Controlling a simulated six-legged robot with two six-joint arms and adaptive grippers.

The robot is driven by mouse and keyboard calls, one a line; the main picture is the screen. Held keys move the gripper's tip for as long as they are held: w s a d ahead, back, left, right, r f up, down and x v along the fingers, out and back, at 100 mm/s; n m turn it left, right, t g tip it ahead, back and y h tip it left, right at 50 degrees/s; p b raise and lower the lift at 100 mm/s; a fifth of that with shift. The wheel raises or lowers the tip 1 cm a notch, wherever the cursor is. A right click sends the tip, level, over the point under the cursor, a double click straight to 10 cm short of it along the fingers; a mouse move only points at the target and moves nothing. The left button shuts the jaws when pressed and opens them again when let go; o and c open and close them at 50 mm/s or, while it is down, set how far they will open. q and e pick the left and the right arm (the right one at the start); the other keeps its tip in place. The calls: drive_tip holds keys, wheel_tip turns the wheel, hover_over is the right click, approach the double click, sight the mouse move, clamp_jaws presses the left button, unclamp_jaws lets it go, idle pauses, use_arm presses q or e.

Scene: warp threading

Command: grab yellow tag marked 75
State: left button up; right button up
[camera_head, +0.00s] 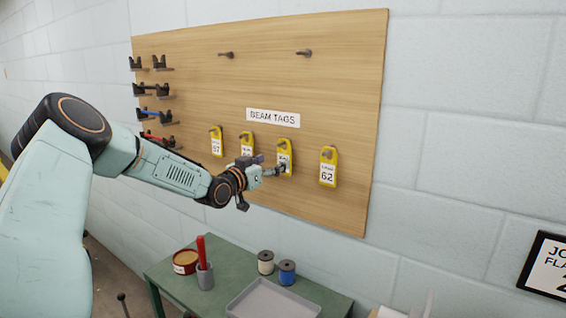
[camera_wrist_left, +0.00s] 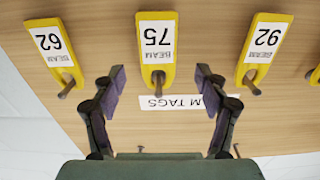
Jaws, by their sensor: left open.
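The yellow tag marked 75 (camera_wrist_left: 159,52) hangs on a peg in the middle of the left wrist view, which looks upside down. In the head view this tag (camera_head: 285,145) is third from the left in the row, its lower part partly covered by my gripper. My left gripper (camera_wrist_left: 160,80) is open and empty, with a finger on each side of the tag's line. In the head view my left gripper (camera_head: 270,168) is close in front of the tag; contact cannot be told. My right gripper is not in view.
The tag marked 62 (camera_head: 328,167) and the tag marked 92 (camera_wrist_left: 264,48) hang on either side. A tag marked 57 (camera_head: 216,141) hangs further left on the wooden board (camera_head: 340,80). A green table (camera_head: 170,272) with a grey tray (camera_head: 272,300) stands below.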

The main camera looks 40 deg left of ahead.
sight(284, 159)
use_arm(q)
drive_tip(key=w, duration=0.4)
drive_tip(key=shift+f+b, duration=0.35)
drive_tip(key=shift+w+a, duration=0.2)
drive_tip(key=shift+w, duration=0.35)
drive_tip(key=shift+s, duration=0.1)
drive_tip(key=shift+d+r, duration=0.1)
drive_tip(key=shift+c, duration=0.5)
drive_tip(key=c, duration=1)
drive_tip(key=shift+o, duration=0.2)
